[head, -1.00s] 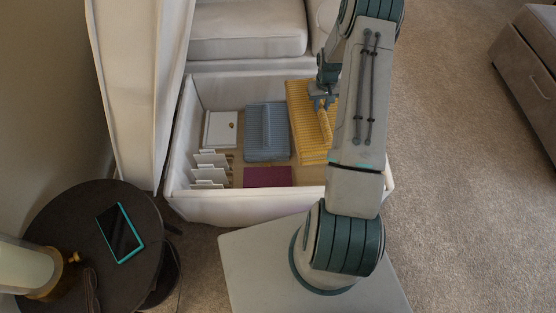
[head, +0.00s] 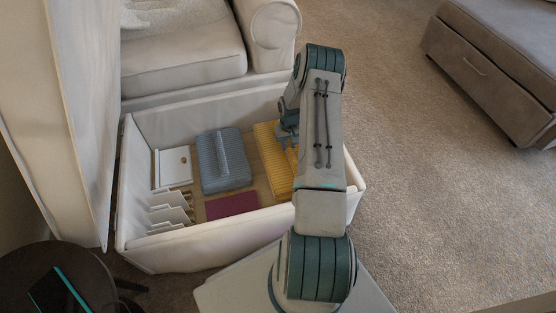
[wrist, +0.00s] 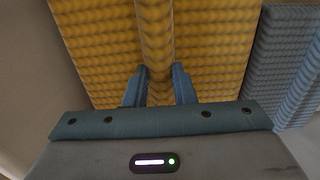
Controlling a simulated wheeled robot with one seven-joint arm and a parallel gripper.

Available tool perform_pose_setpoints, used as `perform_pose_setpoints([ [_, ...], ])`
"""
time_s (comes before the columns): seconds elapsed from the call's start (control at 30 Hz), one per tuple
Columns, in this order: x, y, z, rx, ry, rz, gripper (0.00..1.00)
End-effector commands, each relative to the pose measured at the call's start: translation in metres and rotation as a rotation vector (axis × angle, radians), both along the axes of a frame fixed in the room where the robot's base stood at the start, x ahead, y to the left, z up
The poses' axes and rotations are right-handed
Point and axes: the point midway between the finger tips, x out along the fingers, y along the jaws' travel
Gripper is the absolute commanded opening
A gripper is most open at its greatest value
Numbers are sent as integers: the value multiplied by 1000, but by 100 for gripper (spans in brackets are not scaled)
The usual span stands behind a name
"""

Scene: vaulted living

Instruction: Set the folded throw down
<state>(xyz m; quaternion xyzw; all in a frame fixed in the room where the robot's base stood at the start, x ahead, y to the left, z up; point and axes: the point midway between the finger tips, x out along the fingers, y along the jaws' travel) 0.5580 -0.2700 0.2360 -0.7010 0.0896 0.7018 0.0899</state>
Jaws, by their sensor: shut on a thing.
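The folded throw, yellow and ribbed (head: 270,152), is inside the open cream storage box (head: 243,221), on its right side. It also fills most of the wrist view (wrist: 215,45). My gripper (wrist: 160,82) is shut on a raised ridge along the throw's middle, one finger on each side. In the head view my gripper (head: 290,138) is over the throw, and my arm covers the throw's right part. The throw lies roughly flat and low in the box; I cannot tell whether its underside touches the box floor.
A folded blue-grey ribbed throw (head: 222,162) lies just left of the yellow one. A white flat case (head: 172,167), upright cards (head: 170,213) and a maroon item (head: 231,206) share the box. The raised lid (head: 75,110) stands left; a sofa (head: 185,65) is behind.

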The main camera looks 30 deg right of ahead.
Motion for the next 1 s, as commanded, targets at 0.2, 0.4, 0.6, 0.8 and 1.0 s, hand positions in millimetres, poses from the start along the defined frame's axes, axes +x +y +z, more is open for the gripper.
perform_pose_setpoints([
  [0.2,1,-1,-26,-1,-3,0,0],
  [0.4,1,0,-53,-1,-3,-1,0],
  [0.6,1,-1,-58,-1,-4,-1,0],
  [0.8,1,-1,-60,-1,-3,-1,0],
  [1.0,0,0,-62,0,-1,0,45],
])
